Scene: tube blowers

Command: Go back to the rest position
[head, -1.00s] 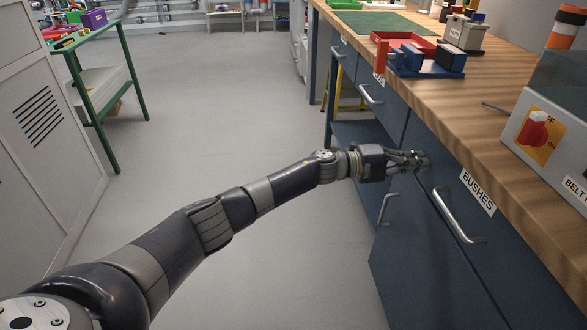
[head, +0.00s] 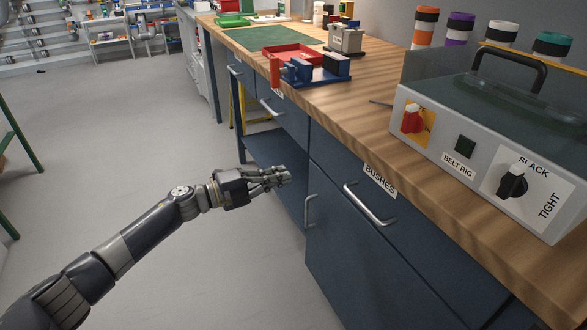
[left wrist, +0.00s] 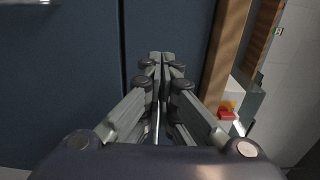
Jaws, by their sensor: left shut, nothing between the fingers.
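My left gripper (head: 284,178) is shut and empty in the head view. It is held out in the air to the left of the blue cabinet under the workbench, apart from the handles. The left wrist view shows its fingers (left wrist: 160,62) together, with a dark blue cabinet front behind them. The drawer labelled BUSHES (head: 335,205) has a metal bar handle (head: 368,206) and looks closed. My right gripper is not in view.
The wooden bench top (head: 350,120) bears the grey belt rig (head: 480,140), a blue vise (head: 318,70), a red tray (head: 290,52) and a green mat (head: 270,38). Colour-banded cylinders stand behind the rig. Clear grey floor (head: 110,140) lies left of the cabinet.

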